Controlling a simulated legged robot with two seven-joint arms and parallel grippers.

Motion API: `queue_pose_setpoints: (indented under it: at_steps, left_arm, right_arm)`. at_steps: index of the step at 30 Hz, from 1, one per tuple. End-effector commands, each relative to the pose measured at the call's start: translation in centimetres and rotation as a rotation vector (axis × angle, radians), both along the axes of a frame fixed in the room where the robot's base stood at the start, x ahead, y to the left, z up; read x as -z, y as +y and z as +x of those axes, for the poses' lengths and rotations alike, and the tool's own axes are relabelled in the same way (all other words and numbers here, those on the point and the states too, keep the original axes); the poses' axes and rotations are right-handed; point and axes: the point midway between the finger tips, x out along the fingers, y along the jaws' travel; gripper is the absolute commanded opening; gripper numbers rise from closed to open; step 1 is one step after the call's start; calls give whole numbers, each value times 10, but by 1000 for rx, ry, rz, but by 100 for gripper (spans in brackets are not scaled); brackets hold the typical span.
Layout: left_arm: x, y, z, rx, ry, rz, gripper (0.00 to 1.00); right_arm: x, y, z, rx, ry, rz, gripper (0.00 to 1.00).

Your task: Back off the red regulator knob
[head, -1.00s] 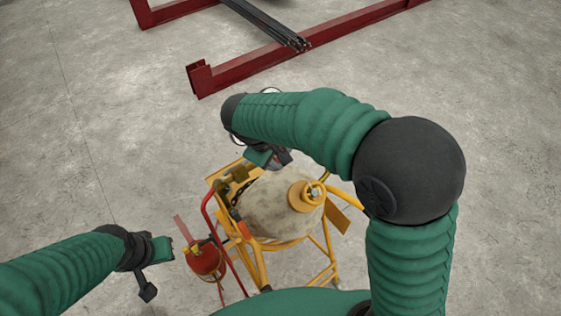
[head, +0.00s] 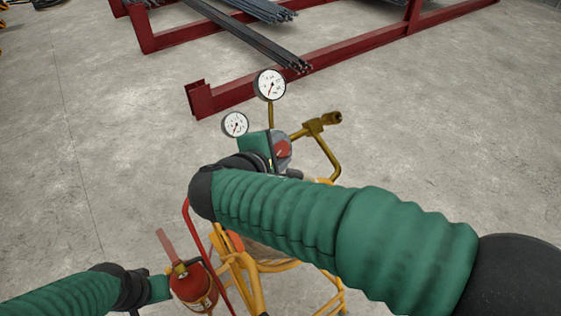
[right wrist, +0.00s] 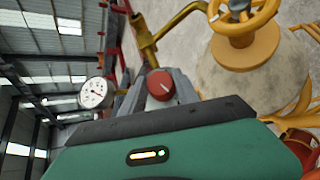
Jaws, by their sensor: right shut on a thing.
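The red regulator knob (head: 283,149) shows in the head view at the front of my right gripper (head: 279,156). It also shows in the right wrist view (right wrist: 160,84), between the grey fingers just past the green gripper body. The right gripper is shut on the knob, and its fingers hide part of the knob's sides. The large pressure gauge (head: 270,85) and small gauge (head: 235,124) stand above and left of the knob. My left gripper (head: 158,290) is at the lower left beside the fire extinguisher; its jaws are too unclear to read.
A red fire extinguisher (head: 195,287) hangs at the lower left of the yellow cart (head: 240,270). A brass pipe fitting (head: 322,123) sticks out right of the knob. A yellow handwheel (right wrist: 243,22) tops the cylinder. Red rack beams (head: 245,92) with dark bars lie behind on open floor.

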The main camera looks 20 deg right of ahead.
Motion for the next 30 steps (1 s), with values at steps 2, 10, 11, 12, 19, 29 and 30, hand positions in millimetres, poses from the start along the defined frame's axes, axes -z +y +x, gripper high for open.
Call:
queue_pose_setpoints:
  at_steps: [2, 10, 11, 12, 19, 29, 30]
  left_arm:
    - [13, 0, 0, 0, 0, 0, 17]
    - [25, 0, 0, 0, 0, 0, 17]
    - [26, 0, 0, 0, 0, 0, 17]
    - [26, 0, 0, 0, 0, 0, 17]
    - [26, 0, 0, 0, 0, 0, 17]
    - [26, 0, 0, 0, 0, 0, 17]
    - [26, 0, 0, 0, 0, 0, 17]
  right_arm:
    - [5, 1, 0, -28, -14, -25, 0]
    - [3, 1, -1, -78, -31, -83, 0]
    - [3, 1, -1, -81, -31, -85, 0]
    - [2, 1, -1, -83, -31, -89, 0]
    - [2, 1, -1, -87, -32, -94, 0]
    - [2, 0, -1, -86, -31, -94, 56]
    - [2, 0, -1, -85, -30, -94, 58]
